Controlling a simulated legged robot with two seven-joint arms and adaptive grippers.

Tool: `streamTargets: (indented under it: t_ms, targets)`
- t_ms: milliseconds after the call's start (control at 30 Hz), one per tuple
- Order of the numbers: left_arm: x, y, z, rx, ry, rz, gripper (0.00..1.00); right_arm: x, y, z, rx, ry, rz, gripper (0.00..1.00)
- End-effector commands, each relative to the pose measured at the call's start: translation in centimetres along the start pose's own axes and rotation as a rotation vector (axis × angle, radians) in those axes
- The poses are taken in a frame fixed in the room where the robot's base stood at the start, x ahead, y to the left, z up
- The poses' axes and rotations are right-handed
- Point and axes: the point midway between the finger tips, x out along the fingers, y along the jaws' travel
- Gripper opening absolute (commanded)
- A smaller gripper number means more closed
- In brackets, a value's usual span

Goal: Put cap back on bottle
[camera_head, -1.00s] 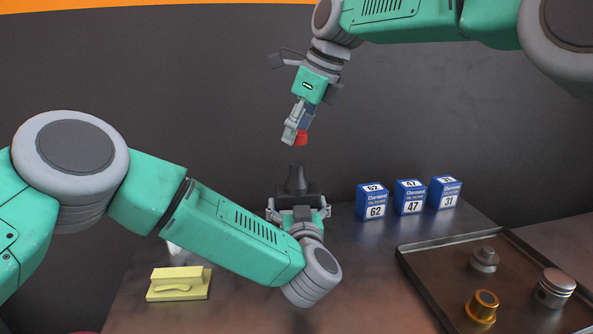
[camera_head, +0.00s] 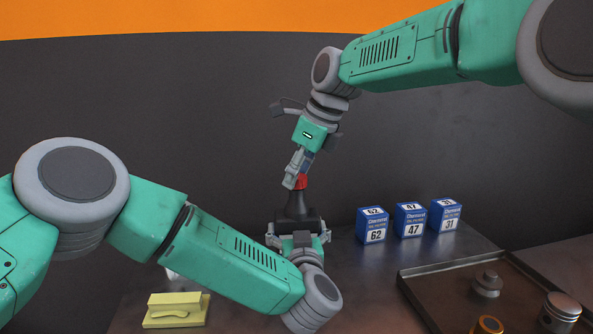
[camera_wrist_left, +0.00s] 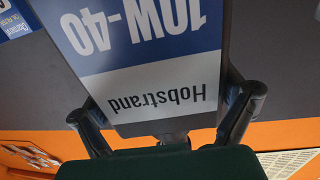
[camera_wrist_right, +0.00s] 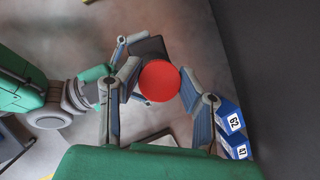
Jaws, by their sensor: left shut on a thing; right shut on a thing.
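The dark bottle (camera_head: 297,207) stands upright at the table's middle. My left gripper (camera_head: 298,232) is shut on its body from the near side. In the left wrist view the bottle's blue and white label (camera_wrist_left: 150,90) reads 10W-40 Hobstrand, upside down, between the fingers. My right gripper (camera_head: 297,170) points down from above, shut on the red cap (camera_head: 301,182). The cap is right at the top of the bottle's neck and seems to touch it; the mouth is hidden. In the right wrist view the round red cap (camera_wrist_right: 160,81) sits between the fingers, over the dark bottle (camera_wrist_right: 149,47).
Three blue numbered boxes (camera_head: 410,221) stand to the right. A dark tray (camera_head: 425,295) with metal parts lies at the front right. A yellow block with a handle (camera_head: 176,310) is at the front left. A dark wall stands behind.

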Motion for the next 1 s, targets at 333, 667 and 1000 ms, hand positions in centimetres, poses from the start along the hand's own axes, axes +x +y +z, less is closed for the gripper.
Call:
streamTargets:
  t_ms: [333, 667, 1000]
  targets:
    - [-0.05, 0.04, 0.07, 0.0, -0.002, 0.001, 0.38, 0.55, 0.01, -0.23, -0.004, 0.0, 0.0, 0.21]
    - [-0.05, 0.04, 0.08, 0.0, -0.002, 0.001, 0.38, 0.59, 0.0, -0.25, -0.004, 0.0, 0.0, 0.21]
    - [-0.05, 0.04, 0.08, 0.0, -0.002, 0.001, 0.38, 1.21, 0.01, -0.49, -0.006, 0.0, 0.001, 0.21]
